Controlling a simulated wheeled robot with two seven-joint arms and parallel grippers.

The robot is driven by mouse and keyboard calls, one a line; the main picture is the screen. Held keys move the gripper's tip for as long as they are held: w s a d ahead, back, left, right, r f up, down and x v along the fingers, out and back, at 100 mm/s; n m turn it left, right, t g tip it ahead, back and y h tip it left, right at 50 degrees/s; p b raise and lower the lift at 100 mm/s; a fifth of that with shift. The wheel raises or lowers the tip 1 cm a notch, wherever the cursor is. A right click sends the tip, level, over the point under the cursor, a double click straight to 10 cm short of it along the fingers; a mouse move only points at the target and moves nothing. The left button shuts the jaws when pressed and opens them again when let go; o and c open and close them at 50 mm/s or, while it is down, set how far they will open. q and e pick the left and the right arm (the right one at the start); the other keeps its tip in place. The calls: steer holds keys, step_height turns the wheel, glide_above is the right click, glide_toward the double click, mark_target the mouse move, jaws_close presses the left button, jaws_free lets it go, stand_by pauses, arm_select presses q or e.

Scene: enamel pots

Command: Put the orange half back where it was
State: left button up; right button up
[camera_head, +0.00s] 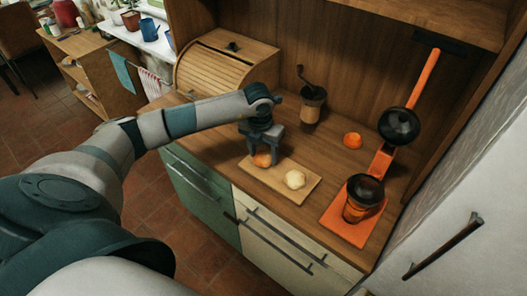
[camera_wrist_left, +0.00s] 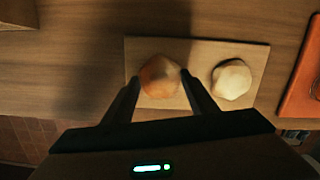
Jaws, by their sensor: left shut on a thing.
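My left gripper (camera_head: 263,147) is shut on an orange half (camera_head: 262,160) over the left end of a pale wooden cutting board (camera_head: 273,186). In the left wrist view the orange half (camera_wrist_left: 160,77) sits between the two fingers, over the board (camera_wrist_left: 205,47). I cannot tell whether it touches the board. A pale, rounded piece (camera_head: 295,179) lies on the board to its right; it also shows in the left wrist view (camera_wrist_left: 232,79). Another orange piece (camera_head: 352,140) lies on the counter behind, apart from the board. My right gripper is not in view.
An orange juicer press (camera_head: 381,160) with a raised lever and dark cups stands at the right. A hand grinder (camera_head: 312,104) stands at the back. A wooden bread box (camera_head: 226,65) is at the back left. Counter (camera_head: 322,150) is bare between board and grinder.

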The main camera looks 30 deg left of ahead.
arm_select(q)
steer(key=shift+f, duration=0.35)
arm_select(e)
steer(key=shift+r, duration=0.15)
arm_select(q)
steer(key=o, duration=0.7)
steer(key=shift+f, duration=0.15)
steer(key=o, duration=0.5)
steer(key=shift+c, duration=0.2)
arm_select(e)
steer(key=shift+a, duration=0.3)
arm_select(q)
steer(key=shift+r, duration=0.2)
